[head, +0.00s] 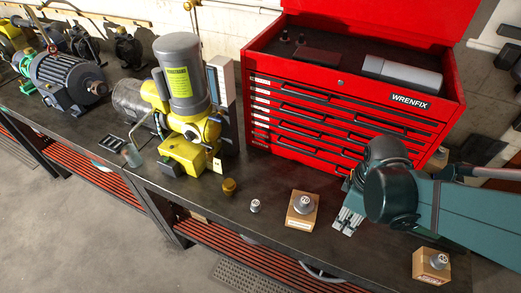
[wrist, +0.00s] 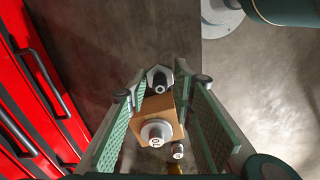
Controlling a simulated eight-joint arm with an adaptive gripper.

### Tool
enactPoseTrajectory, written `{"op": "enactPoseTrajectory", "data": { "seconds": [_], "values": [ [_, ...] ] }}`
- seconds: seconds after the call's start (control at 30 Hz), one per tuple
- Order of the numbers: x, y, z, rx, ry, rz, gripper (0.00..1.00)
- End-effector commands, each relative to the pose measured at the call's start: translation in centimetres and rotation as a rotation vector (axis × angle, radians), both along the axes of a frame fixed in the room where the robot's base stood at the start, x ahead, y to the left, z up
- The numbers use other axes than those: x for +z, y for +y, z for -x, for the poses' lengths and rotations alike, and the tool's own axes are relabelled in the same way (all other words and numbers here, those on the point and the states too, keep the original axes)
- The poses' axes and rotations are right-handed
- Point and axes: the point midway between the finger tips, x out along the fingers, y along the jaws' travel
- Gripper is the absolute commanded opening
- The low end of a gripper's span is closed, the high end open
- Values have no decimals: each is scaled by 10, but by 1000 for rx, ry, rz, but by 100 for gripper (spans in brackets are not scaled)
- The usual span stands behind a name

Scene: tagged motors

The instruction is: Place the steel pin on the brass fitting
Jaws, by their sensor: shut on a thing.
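The brass fitting (head: 229,187) stands upright on the dark bench top in front of the yellow motor; only a bit of it shows at the bottom of the wrist view (wrist: 175,168). My gripper (head: 347,217) is right of it, low over the bench by the red chest. In the wrist view, its fingers (wrist: 162,88) are closed around the steel pin (wrist: 160,77), a dark shank with a pale hexagonal part. The fingers hide the pin in the head view.
A small steel part (head: 255,206) stands right of the brass fitting. The red chest (head: 345,115) walls the back.

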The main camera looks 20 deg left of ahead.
Motion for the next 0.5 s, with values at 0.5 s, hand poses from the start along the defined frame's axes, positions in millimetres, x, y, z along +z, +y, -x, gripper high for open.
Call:
{"op": "enactPoseTrajectory", "data": {
  "seconds": [0.5],
  "values": [
    [27,108,-38,3,0,0,10]
  ]
}}
